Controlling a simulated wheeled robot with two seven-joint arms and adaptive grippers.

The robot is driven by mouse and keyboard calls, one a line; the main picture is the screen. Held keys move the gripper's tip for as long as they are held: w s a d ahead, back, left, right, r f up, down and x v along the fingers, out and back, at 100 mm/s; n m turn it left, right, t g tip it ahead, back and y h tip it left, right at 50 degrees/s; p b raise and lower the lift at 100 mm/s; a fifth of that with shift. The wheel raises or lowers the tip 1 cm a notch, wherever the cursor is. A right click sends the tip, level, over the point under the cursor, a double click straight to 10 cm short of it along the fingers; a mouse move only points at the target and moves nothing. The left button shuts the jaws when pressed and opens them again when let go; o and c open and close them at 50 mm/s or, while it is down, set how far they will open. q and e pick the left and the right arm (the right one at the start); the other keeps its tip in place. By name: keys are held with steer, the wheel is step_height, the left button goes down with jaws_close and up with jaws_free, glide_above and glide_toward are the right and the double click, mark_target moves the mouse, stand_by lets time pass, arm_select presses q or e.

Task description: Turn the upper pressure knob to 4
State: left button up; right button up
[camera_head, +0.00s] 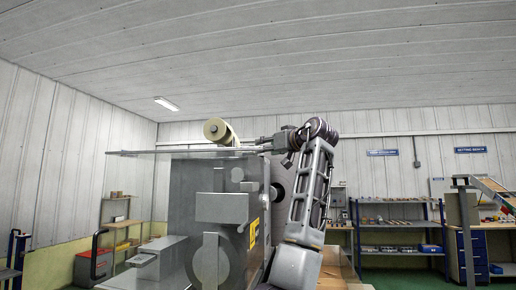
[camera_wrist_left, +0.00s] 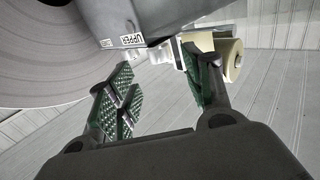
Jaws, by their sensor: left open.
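A dark grey housing in the left wrist view carries a white label reading UPPER (camera_wrist_left: 133,41). The upper pressure knob cannot be clearly made out; a small pale metallic part (camera_wrist_left: 160,52) shows below the label, between my fingertips. My left gripper (camera_wrist_left: 157,62) is open, its green-padded fingers apart, just short of the housing. In the head view my arm rises at the centre right and its gripper (camera_head: 262,141) points left at the top of the grey machine (camera_head: 215,190). I cannot tell whether a finger touches anything. My right gripper is not in view.
A pale film roll (camera_wrist_left: 232,60) is close beside the right finger; it also shows in the head view (camera_head: 217,131). A large grey disc (camera_wrist_left: 50,45) fills the upper left of the wrist view. Shelves (camera_head: 395,225) stand behind.

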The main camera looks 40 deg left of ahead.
arm_select(q)
steer(key=shift+p+x, duration=0.9)
steer(key=shift+x, duration=2.4)
steer(key=c, duration=1)
steer(key=shift+s+m+t+h+b, duration=0.1)
steer(key=shift+m+t+h+b, duration=0.4)
steer(key=shift+m+t+b, duration=0.55)
steer(key=shift+n, duration=0.25)
steer(key=o, duration=1)
